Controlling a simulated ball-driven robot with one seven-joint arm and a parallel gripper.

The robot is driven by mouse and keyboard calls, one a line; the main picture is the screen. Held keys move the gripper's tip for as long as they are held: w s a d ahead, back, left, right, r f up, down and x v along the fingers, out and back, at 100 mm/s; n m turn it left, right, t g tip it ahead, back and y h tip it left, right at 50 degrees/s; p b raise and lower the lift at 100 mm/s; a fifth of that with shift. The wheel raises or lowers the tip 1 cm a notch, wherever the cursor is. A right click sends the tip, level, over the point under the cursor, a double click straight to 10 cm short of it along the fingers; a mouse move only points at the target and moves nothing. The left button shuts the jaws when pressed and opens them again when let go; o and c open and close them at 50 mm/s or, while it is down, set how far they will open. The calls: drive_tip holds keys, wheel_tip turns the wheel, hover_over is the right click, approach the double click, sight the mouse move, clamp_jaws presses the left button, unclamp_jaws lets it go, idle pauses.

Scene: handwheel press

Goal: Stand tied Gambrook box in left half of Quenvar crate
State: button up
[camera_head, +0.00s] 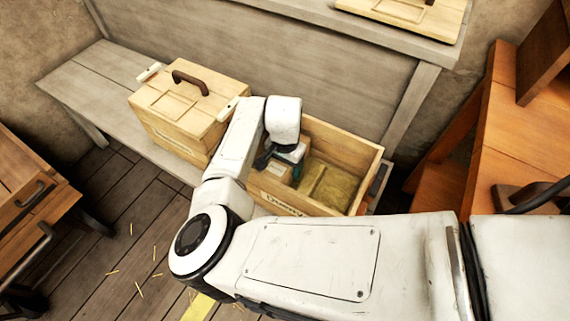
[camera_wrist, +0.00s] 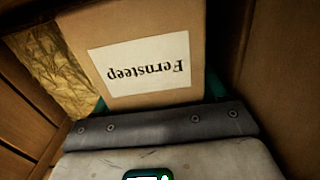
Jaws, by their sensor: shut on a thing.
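A brown cardboard box (camera_wrist: 128,22) fills the middle of the wrist view. Its white label (camera_wrist: 140,66) reads "Fernsteep", upside down in that view; I see no string on the part that shows. My gripper (camera_wrist: 158,99) is shut on this box, with teal fingers at its sides. In the head view my gripper (camera_head: 292,157) reaches down inside an open wooden crate (camera_head: 338,140), at its left part. The crate's front label is partly hidden by my arm and begins like "Qu". I cannot tell whether the box touches the crate floor. No Gambrook label shows.
Yellow straw padding (camera_head: 340,187) lies in the crate's right part. A closed wooden box (camera_head: 165,128) with a brown handle stands left of the crate on the grey bench (camera_head: 75,78). An orange-brown desk (camera_head: 490,150) stands right. A shelf (camera_head: 300,15) runs above.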

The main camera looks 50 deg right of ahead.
drive_tip(key=shift+s+a+f, duration=0.1)
drive_tip(key=shift+f, duration=0.7)
drive_tip(key=o, duration=1.1)
wheel_tip(320, 180, up, 11)
drive_tip(key=shift+r+p, duration=0.15)
drive_tip(key=shift+p, duration=0.8)
wheel_tip(320, 180, up, 11)
drive_tip(key=p, duration=1)
drive_tip(key=shift+f, duration=0.2)
